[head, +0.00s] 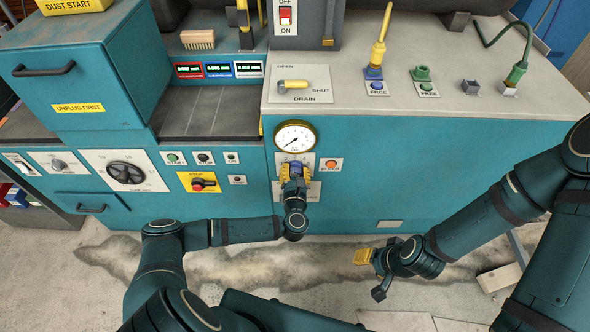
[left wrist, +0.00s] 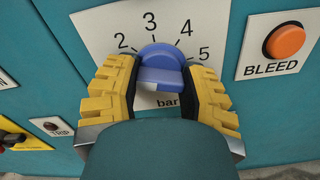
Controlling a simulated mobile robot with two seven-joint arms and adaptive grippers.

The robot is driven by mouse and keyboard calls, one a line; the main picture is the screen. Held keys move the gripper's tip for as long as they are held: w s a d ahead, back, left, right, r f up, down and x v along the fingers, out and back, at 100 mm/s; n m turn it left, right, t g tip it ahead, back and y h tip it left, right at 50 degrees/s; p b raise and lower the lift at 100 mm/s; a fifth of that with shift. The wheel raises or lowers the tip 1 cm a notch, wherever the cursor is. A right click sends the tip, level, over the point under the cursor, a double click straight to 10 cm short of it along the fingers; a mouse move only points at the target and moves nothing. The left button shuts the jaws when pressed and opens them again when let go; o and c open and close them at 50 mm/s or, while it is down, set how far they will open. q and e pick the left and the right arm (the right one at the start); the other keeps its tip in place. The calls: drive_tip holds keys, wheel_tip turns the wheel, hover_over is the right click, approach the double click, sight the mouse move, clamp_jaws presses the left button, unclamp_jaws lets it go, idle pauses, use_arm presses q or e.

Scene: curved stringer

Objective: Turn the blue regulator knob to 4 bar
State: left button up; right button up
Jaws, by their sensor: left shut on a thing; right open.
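The blue regulator knob (head: 296,168) is on the teal cabinet front, below a round gauge (head: 295,136) whose needle points to the lower left. In the left wrist view the knob (left wrist: 160,65) sits on a white dial plate (left wrist: 200,22) with 2, 3, 4, 5 and "bar" showing. Its rounded top lies just under the 3; I cannot make out a pointer mark. My left gripper (head: 295,176) is shut on the knob, yellow fingers on either side of it in the left wrist view (left wrist: 160,88). My right gripper (head: 372,268) is open and empty, low over the floor.
An orange BLEED button (left wrist: 288,42) is right of the knob. A red stop switch (head: 198,185) and a black dial (head: 126,172) are to the left. The DRAIN lever (head: 293,84) is on the top above. A wooden piece (head: 500,277) lies on the floor at right.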

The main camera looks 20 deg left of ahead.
use_arm(q)
drive_tip(key=m+p, duration=0.2)
drive_tip(key=m, duration=0.4)
drive_tip(key=shift+r, duration=0.15)
drive_tip(key=m+p, duration=0.2)
drive_tip(key=m, duration=0.4)
drive_tip(key=m+p, duration=0.2)
drive_tip(key=m, duration=0.2)
drive_tip(key=shift+r, duration=0.1)
drive_tip(key=m+p, duration=0.1)
drive_tip(key=m, duration=0.4)
drive_tip(key=shift+w+a+m+p, duration=0.1)
drive_tip(key=shift+m+p, duration=0.25)
drive_tip(key=shift+m, duration=0.05)
drive_tip(key=o, duration=1.2)
